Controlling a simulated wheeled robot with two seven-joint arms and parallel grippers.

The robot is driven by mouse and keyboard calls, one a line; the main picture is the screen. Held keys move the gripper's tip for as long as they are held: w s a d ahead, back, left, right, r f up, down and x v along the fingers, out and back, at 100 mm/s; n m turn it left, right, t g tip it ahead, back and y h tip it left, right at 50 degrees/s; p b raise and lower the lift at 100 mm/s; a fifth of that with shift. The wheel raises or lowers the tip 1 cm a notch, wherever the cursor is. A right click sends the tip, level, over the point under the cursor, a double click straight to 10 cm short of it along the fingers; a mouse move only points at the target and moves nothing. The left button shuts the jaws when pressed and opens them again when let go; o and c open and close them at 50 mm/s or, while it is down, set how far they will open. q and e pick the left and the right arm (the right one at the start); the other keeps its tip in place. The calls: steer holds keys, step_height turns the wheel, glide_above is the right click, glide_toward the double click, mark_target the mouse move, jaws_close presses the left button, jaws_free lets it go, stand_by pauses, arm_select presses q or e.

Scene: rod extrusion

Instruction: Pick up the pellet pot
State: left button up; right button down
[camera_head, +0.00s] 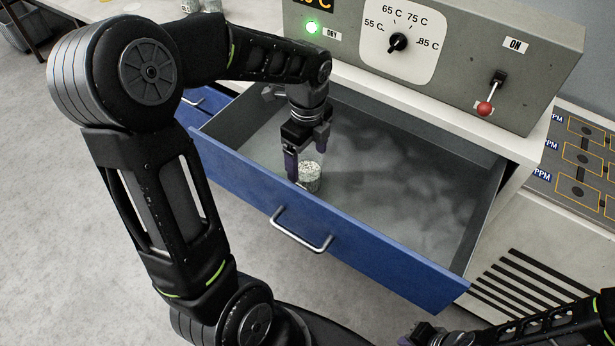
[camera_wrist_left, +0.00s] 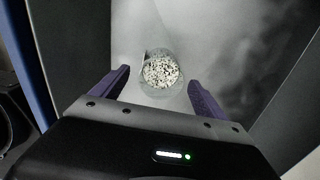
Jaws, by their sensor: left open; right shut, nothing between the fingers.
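The pellet pot (camera_head: 310,178) is a clear pot filled with white speckled pellets. It stands upright in the open blue drawer (camera_head: 240,179), near its front left part. It also shows in the left wrist view (camera_wrist_left: 161,72), just beyond and between the fingertips. My left gripper (camera_head: 307,171) points down into the drawer, its purple fingers open at the pot; I see no grip on it. In the left wrist view the fingers (camera_wrist_left: 159,80) are apart, one to each side. My right gripper (camera_head: 420,334) is low at the bottom edge, partly cut off, away from the drawer.
The drawer walls surround the pot, and the drawer floor to the right is empty. A grey dryer box (camera_head: 460,60) with a dial (camera_head: 398,42), a lit green lamp (camera_head: 312,27) and a red-knobbed lever (camera_head: 485,108) stands behind. A panel marked PPM (camera_head: 580,160) is at right.

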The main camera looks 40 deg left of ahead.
arm_select(q)
steer(key=shift+f+p, duration=0.3)
steer(key=shift+f, duration=2.35)
steer(key=shift+w+r, duration=0.1)
jaws_close()
